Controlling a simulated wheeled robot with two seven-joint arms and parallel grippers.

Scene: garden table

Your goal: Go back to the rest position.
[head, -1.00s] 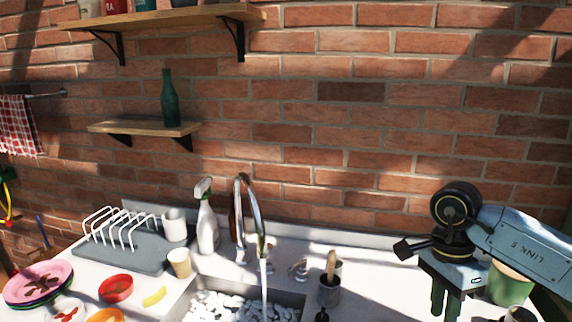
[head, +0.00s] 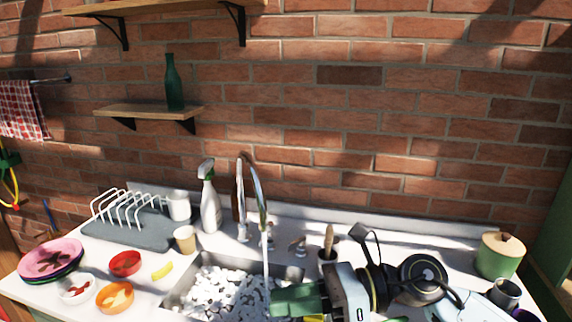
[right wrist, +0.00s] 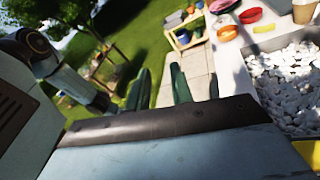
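My right gripper (head: 297,299) is low in the head view, over the front right part of the sink, with its green fingers pointing left. In the right wrist view its fingers (right wrist: 160,88) stand apart, and I see nothing held between them. My right arm reaches in from the lower right of the head view. My left gripper and left arm are not in view.
The sink (head: 172,297) holds white pebbles under a running faucet (head: 252,185). A utensil pot (head: 327,262) stands close behind my right gripper. A green lidded pot (head: 499,257) and a dark mug (head: 505,294) stand at the right. Bowls, plates and a dish rack (head: 130,228) fill the left.

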